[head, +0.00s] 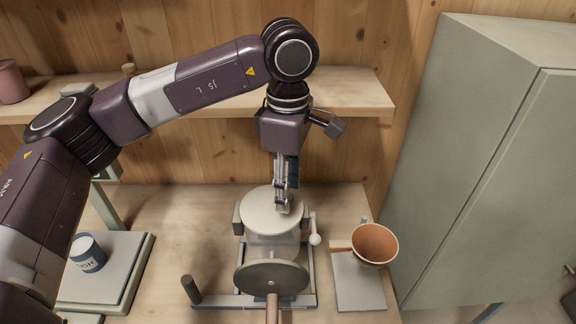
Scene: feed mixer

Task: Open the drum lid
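The drum (272,241) is a pale, cylindrical vessel held in a metal frame on the bench in the middle of the head view. Its round, cream lid (258,211) lies flat on top and looks closed. My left gripper (283,208) points down from above, with its fingertips over the right half of the lid. The fingers are seen nearly edge-on, so their gap is hidden. I cannot tell whether they touch the lid. My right gripper is not in view.
A dark disc (272,277) with a wooden handle stands in front of the drum. A terracotta-coloured bowl (375,243) is at the right, by a grey plate (358,283). A labelled cup (88,253) stands on the left platform. A shelf (350,98) and a tall green cabinet (480,150) border the space.

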